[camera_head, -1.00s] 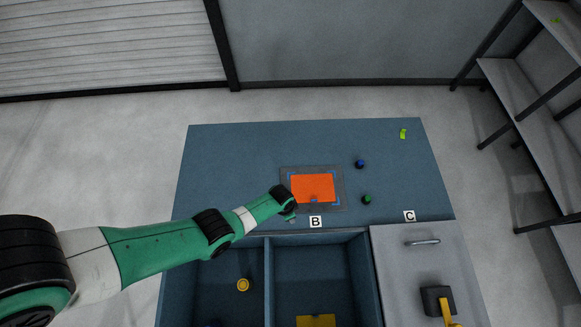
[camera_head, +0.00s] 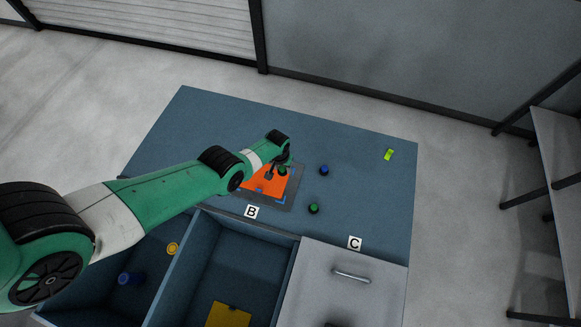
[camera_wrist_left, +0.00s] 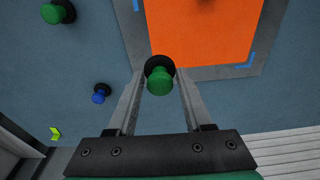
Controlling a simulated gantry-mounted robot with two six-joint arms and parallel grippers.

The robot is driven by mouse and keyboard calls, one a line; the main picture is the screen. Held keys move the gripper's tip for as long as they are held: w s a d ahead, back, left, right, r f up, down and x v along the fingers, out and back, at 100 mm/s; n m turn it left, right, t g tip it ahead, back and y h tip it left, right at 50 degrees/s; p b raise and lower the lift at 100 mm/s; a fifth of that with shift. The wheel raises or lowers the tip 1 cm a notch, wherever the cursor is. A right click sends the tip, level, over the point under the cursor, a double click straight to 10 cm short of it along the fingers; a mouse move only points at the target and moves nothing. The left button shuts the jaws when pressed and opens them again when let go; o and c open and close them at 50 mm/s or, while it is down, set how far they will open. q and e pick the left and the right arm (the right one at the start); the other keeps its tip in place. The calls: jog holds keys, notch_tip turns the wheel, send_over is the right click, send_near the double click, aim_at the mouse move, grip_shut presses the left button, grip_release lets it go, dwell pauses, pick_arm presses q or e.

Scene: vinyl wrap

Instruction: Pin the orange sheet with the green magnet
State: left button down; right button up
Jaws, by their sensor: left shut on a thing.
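The orange sheet (camera_head: 275,185) lies flat on a grey board (camera_head: 287,206) with blue corner marks, on the blue-grey tabletop. It also shows in the wrist view (camera_wrist_left: 205,35). My left gripper (camera_head: 280,164) is shut on a green magnet with a dark base (camera_wrist_left: 159,82). In the head view this magnet (camera_head: 283,170) appears over the sheet's far edge; whether it touches cannot be told. A second green magnet (camera_head: 313,208) stands on the tabletop to the right of the board. A small blue piece (camera_head: 259,190) shows near the sheet's front edge. My right gripper is out of view.
A blue magnet (camera_head: 324,170) and a yellow-green block (camera_head: 389,154) stand to the right on the tabletop. In front are open compartments, with a yellow ring (camera_head: 172,249) and a yellow plate (camera_head: 228,314) inside, and a grey lid with a handle (camera_head: 351,276).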

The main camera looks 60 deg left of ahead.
pick_arm(q)
jog(key=shift+s+a+f, duration=0.1)
jog(key=shift+s+a, duration=0.15)
jog(key=shift+a, duration=0.35)
jog(key=shift+s+a+f, duration=0.1)
jog(key=shift+s+a, duration=0.15)
jog(key=shift+a, duration=0.3)
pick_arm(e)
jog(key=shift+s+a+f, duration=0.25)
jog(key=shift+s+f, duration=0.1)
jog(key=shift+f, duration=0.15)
pick_arm(q)
jog(key=b, duration=0.8)
send_over(279, 177)
notch_tip(279, 177, down, 7)
jog(key=shift+s+f, duration=0.1)
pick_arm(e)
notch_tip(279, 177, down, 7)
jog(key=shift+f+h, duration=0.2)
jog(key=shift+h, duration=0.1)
pick_arm(q)
jog(key=shift+d+f+b, duration=0.1)
jog(key=shift+f+b, duration=0.65)
jog(key=shift+f, duration=0.15)
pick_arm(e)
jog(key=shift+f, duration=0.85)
pick_arm(q)
jog(key=shift+c, duration=1.1)
grip_release()
